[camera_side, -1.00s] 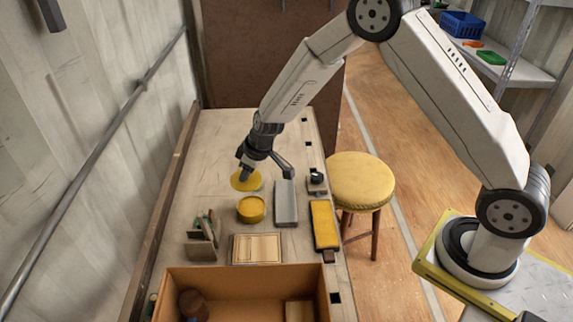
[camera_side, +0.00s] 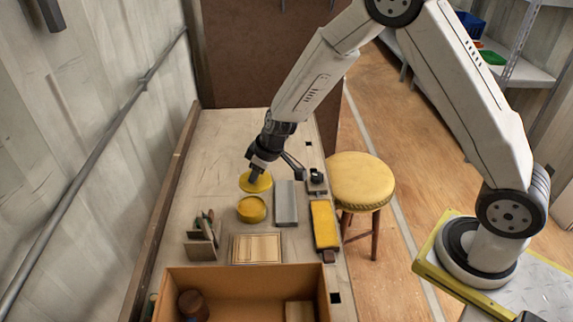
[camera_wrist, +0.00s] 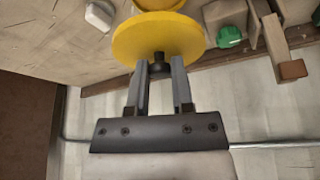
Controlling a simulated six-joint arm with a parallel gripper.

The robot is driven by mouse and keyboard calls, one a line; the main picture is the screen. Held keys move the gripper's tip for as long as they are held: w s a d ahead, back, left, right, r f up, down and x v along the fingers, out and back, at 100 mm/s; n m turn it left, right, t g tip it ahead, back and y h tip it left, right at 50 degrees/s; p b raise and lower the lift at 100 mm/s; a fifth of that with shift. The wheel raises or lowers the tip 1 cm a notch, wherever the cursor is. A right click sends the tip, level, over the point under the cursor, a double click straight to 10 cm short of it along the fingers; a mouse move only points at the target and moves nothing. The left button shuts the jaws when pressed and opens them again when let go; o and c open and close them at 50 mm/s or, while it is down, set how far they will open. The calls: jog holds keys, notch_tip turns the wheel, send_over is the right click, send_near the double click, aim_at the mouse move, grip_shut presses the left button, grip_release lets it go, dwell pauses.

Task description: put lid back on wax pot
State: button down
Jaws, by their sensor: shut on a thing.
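The yellow lid (camera_side: 256,183) is a round disc with a small dark knob. My gripper (camera_side: 254,174) is shut on the knob, and the lid hangs under it. In the wrist view the lid (camera_wrist: 160,38) lies just beyond my gripper fingers (camera_wrist: 160,65), with the knob between them. The yellow wax pot (camera_side: 251,211) stands on the bench just nearer the camera than the lid. In the wrist view the pot (camera_wrist: 160,4) shows only partly past the lid's edge. Whether lid and pot touch cannot be told.
A grey block (camera_side: 286,204) and a yellow-topped block (camera_side: 325,224) lie right of the pot. A small tool holder (camera_side: 202,240), a wooden board (camera_side: 257,249) and an open cardboard box (camera_side: 245,279) are nearer. The bench (camera_side: 225,140) is clear at the back.

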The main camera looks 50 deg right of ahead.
jog(key=shift+w+f+n, duration=0.1)
jog(key=shift+n, duration=0.2)
jog(key=n, duration=0.2)
jog(key=w+f+n+y, duration=0.1)
jog(key=n, duration=0.1)
jog(key=shift+a+f+g+y, duration=0.2)
jog(key=shift+g+y, duration=0.1)
jog(key=shift+g, duration=0.1)
jog(key=n, duration=0.1)
jog(key=n+g, duration=0.1)
jog(key=n, duration=0.3)
jog(key=shift+w+a+f+g+y, duration=0.15)
jog(key=shift+w+f+g+y, duration=0.2)
jog(key=shift+f+g+y, duration=0.05)
jog(key=shift+f, duration=0.2)
jog(key=shift+f, duration=2.95)
jog(key=shift+f, duration=0.2)
grip_release()
dwell(0.3)
